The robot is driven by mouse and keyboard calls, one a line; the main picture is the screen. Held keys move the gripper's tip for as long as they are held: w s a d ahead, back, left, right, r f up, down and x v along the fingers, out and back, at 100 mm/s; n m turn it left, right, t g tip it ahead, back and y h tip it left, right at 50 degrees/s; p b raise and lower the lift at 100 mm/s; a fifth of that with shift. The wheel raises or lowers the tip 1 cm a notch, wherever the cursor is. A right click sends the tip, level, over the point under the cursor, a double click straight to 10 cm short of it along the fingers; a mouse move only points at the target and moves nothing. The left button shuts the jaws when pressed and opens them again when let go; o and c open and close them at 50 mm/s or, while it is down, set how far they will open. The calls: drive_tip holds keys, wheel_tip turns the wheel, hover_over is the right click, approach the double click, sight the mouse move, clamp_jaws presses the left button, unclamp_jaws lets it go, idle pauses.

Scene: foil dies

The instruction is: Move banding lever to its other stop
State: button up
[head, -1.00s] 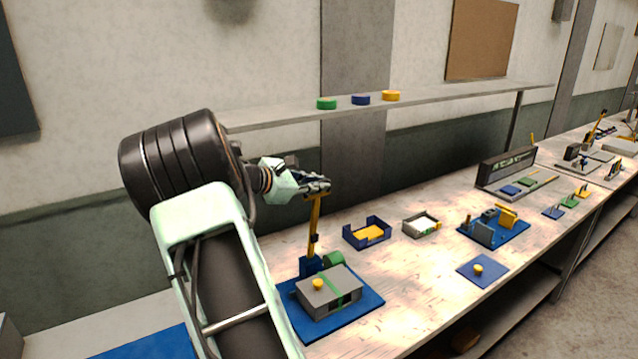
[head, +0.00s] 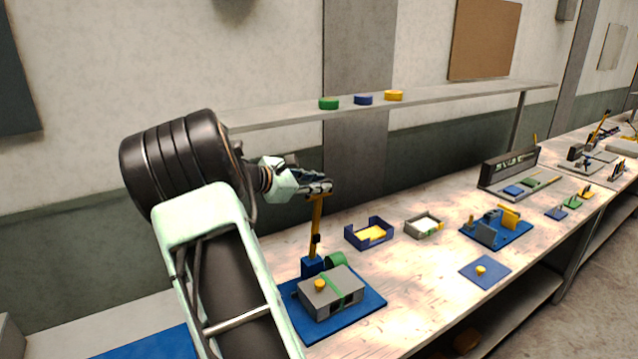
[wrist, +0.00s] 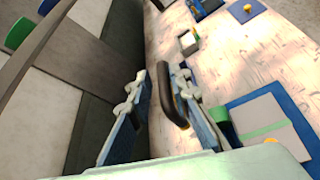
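The banding lever (head: 315,228) is a yellow upright bar with a dark clip partway up. It rises nearly vertically from a blue block (head: 313,265) at the back of a blue base plate (head: 355,325). My gripper (head: 328,187) is at the lever's top end; contact cannot be told. In the wrist view, the fingers of my gripper (wrist: 160,78) stand apart. A dark rounded bar (wrist: 172,98) shows between them, close to the right finger; I cannot tell whether it belongs to the lever. A grey block (head: 332,292) with a green band and yellow knob sits on the plate.
Right of the lever are a blue tray (head: 381,242) with yellow inside, a grey tray (head: 411,231) and a blue fixture (head: 515,237). A shelf (head: 440,97) with green, blue and yellow discs runs behind. The bench (head: 415,275) is clear in front of the trays.

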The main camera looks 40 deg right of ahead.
drive_tip(key=v, duration=1.1)
drive_tip(key=shift+a+r, duration=0.2)
drive_tip(key=shift+a, duration=0.15)
drive_tip(key=shift+w, duration=0.1)
